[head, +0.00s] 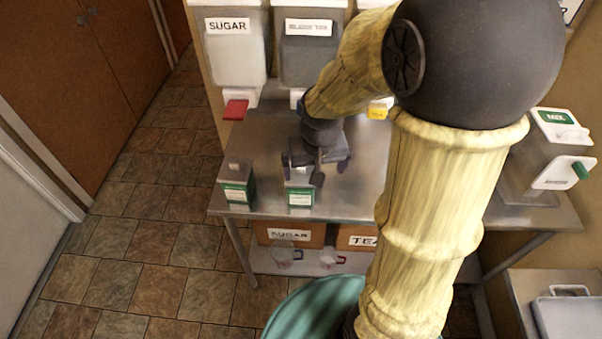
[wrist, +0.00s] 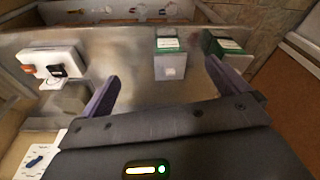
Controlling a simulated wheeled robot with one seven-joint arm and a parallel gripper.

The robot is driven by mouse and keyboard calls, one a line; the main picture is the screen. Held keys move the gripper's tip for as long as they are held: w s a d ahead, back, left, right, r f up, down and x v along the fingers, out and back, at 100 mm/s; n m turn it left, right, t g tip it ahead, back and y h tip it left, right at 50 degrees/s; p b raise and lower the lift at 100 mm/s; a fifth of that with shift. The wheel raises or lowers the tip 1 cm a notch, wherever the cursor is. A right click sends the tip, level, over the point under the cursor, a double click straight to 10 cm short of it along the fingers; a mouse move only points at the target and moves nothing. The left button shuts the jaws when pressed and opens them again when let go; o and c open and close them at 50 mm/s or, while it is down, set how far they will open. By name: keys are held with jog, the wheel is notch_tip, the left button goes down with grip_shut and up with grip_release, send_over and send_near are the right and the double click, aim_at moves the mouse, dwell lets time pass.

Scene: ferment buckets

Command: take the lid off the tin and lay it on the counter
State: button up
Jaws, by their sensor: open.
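Two small box-shaped tins with green and white labels stand upright near the counter's front edge. The left tin (head: 237,187) has a grey top with a small raised knob and is clear of my gripper. The right tin (head: 300,192) is partly covered by my gripper (head: 318,172), so its top is mostly hidden in the head view. In the wrist view my open gripper (wrist: 164,85) has nothing between its fingers. One tin (wrist: 170,66) lies ahead between the finger directions, apart from them. The other tin (wrist: 222,43) is beyond the right finger. I see no lid lying loose.
The metal counter (head: 262,140) has bare room behind the tins. Dispensers with labels, one marked SUGAR (head: 234,50), stand at the back. A MIX dispenser (head: 556,125) is at the right. A white device (wrist: 50,62) with orange and black parts shows in the wrist view.

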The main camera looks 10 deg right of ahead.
jog(key=w+m, duration=0.2)
jog(key=w, duration=0.9)
jog(key=shift+r+b, duration=0.35)
jog(key=shift+b, duration=0.1)
jog(key=shift+w+d, duration=0.1)
jog(key=shift+w, duration=0.05)
jog(key=p, duration=0.3)
send_over(302, 175)
jog(key=shift+g, duration=0.3)
notch_tip(302, 175, down, 12)
jog(key=shift+d, duration=0.1)
jog(key=shift+f, duration=0.2)
